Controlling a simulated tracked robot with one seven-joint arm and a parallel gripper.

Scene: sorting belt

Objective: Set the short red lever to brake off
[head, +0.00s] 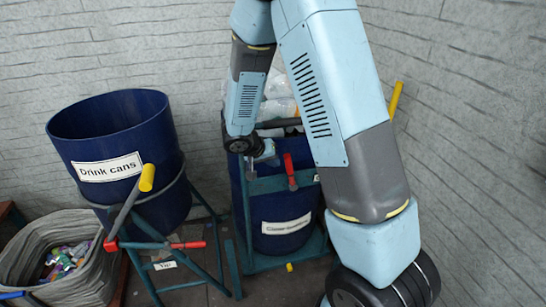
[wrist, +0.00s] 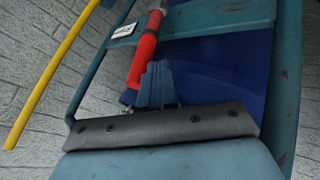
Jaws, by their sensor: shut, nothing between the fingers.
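The short red lever (head: 289,170) stands roughly upright on the teal frame of the right-hand blue bin. It also shows in the wrist view as a red bar (wrist: 145,50) running from the top middle down to the left, beyond my fingers. My gripper (head: 265,150) is shut and empty, close to the lever on its left in the head view. In the wrist view my fingertips (wrist: 157,68) overlap the lower part of the lever's right side; I cannot tell whether they touch it. A small label (wrist: 124,30) sits on the frame beside the lever; its text is unreadable.
A second, red-tipped lever (head: 188,245) lies level on the left stand, near a yellow-ended handle (head: 147,178). The left blue bin (head: 120,130) reads "Drink cans". A yellow bar (wrist: 50,70) runs left of the frame. A grey basket (head: 35,250) holds colourful scraps.

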